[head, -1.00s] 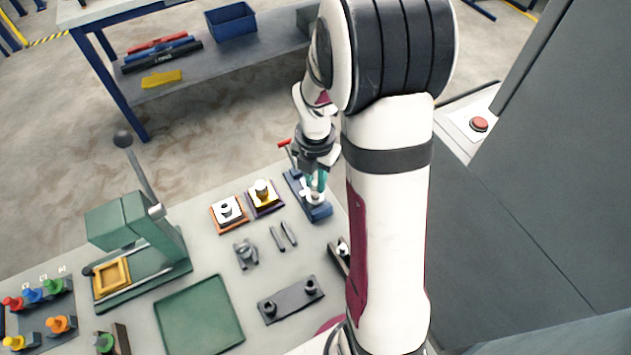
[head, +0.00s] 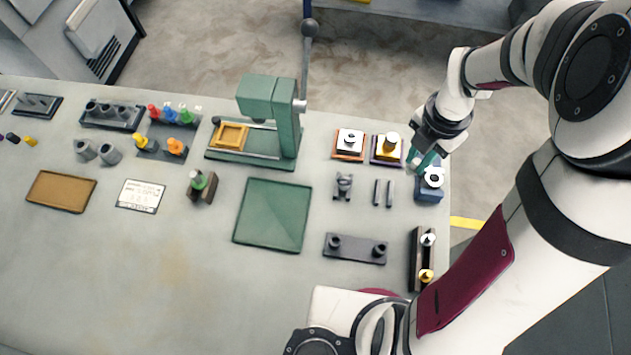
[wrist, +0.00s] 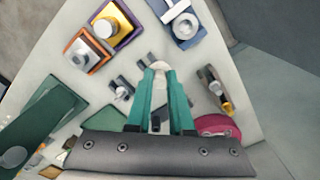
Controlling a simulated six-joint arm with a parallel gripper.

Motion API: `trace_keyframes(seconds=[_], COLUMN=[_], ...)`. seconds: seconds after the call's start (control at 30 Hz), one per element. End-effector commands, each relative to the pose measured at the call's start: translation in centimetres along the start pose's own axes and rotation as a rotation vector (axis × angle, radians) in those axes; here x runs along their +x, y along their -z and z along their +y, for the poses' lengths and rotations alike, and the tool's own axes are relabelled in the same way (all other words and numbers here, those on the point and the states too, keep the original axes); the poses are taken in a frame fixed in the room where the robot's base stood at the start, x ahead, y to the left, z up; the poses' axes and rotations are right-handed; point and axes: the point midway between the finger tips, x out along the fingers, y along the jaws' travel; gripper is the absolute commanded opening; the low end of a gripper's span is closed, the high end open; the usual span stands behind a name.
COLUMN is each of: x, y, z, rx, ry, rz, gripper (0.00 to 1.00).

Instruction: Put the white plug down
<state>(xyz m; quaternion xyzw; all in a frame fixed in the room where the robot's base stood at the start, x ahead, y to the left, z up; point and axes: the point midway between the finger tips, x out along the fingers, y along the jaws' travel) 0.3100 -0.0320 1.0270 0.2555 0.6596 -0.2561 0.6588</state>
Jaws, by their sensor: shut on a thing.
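My gripper (head: 420,164) has teal fingers and is at the right end of the table, just behind and left of the blue fixture (head: 428,194). In the wrist view, my gripper (wrist: 160,76) is shut on the white plug (wrist: 160,66), whose rounded end shows at the fingertips. The fingers hide the rest of the plug. The blue fixture also shows at the top of the wrist view (wrist: 196,38), apart from the plug, with a pale ring on it. I cannot make out the plug in the head view.
Left of the blue fixture are an orange-edged block (head: 349,156) and a purple-edged block (head: 386,160). A dark stand (head: 416,262) with silver and gold pieces is in front. A green tray (head: 272,215) and a green press (head: 285,115) are further left.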

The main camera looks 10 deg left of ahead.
Motion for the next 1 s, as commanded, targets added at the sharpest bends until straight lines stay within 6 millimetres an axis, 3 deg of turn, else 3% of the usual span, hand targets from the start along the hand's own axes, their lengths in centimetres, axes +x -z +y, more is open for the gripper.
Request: trace_keyframes(seconds=[0.13, 0.3, 0.47, 0.8, 1.0], x=[-1.6, -2.6, -2.4, 3.2, 5.6], y=[6.5, 13.0, 15.9, 24.1, 25.6], z=[2.4, 2.7, 2.6, 7.1, 8.0], rx=[-0.304, -0.620, -0.747, -0.753, -0.746], ry=[-0.001, 0.001, 0.004, 0.006, 0.008], rz=[-0.004, -0.003, 0.000, 0.001, 0.001], gripper=[0.00, 0.00, 0.00, 0.00, 0.00])
